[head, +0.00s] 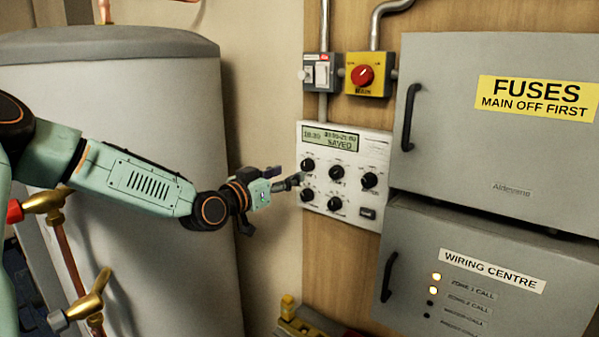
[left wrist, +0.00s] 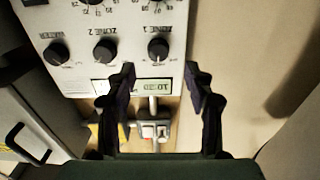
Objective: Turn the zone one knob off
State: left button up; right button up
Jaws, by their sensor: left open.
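The zone one knob (head: 308,165) is a black dial with a pale pointer mark, at the upper left of the white control panel (head: 375,148). In the left wrist view, which is upside down, the zone one knob (left wrist: 158,48) is the rightmost of its row. My left gripper (head: 292,182) is open and empty at the panel's left edge, just below and left of this knob. In the wrist view its fingertips (left wrist: 158,78) stand apart on either side, with the knob just beyond them and not between them. My right gripper is not in view.
Zone two (head: 337,171) and water (head: 369,179) knobs sit right of zone one. The panel display (head: 335,140) reads SAVED. A red main switch (head: 363,76) is above. Handled grey cabinets (head: 450,150) stand right, a big tank (head: 130,80) left. Two wiring centre lamps (head: 437,277) glow.

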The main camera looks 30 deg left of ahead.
aim_at(305, 167)
pick_arm(q)
jog(key=w, duration=0.3)
jog(key=shift+d+f, duration=0.1)
jog(key=shift+f, duration=0.15)
jog(key=shift+w+d+r+b, duration=0.1)
jog(key=shift+w+d+b, duration=0.15)
jog(key=shift+w+b, duration=0.05)
jog(key=shift+w+r, duration=0.2)
jog(key=shift+w, duration=0.35)
jog(key=shift+w+a+f, duration=0.1)
jog(key=shift+w+f, duration=0.1)
jog(key=shift+w, duration=0.55)
jog(key=shift+r, duration=0.1)
jog(key=shift+s+d+r, duration=0.1)
jog(key=shift+s+d, duration=0.1)
jog(key=shift+s, duration=0.05)
jog(key=c, duration=0.3)
jog(key=shift+w+a, duration=0.1)
jog(key=shift+a, duration=0.05)
jog(key=c, duration=0.5)
grip_shut()
